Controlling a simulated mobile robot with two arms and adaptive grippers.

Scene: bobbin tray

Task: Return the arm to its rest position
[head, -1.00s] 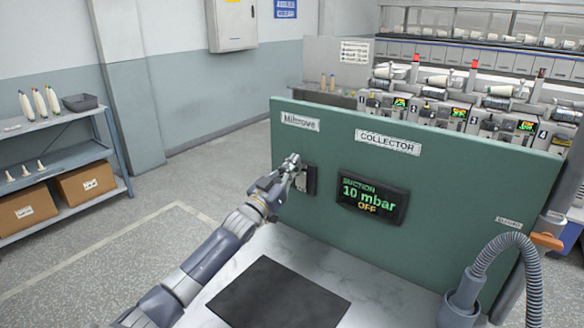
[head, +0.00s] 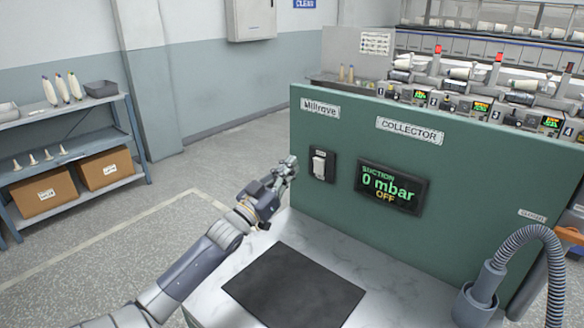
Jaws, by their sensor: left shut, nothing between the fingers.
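My left arm comes in from the lower left. Its gripper (head: 286,172) is shut and empty, in the air just left of the switch on the green collector panel. A gap shows between the fingertips and the switch. The white rocker switch (head: 319,164) sits in a dark plate on the panel (head: 460,190). The display (head: 391,187) beside it reads suction 0 mbar, OFF. My right gripper is not in view.
A black mat (head: 292,286) lies on the white marbled worktop (head: 392,300) below the panel. A grey ribbed hose (head: 527,236) stands at the right. A shelf (head: 95,105) with cones and boxes is at the left. Open floor lies between.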

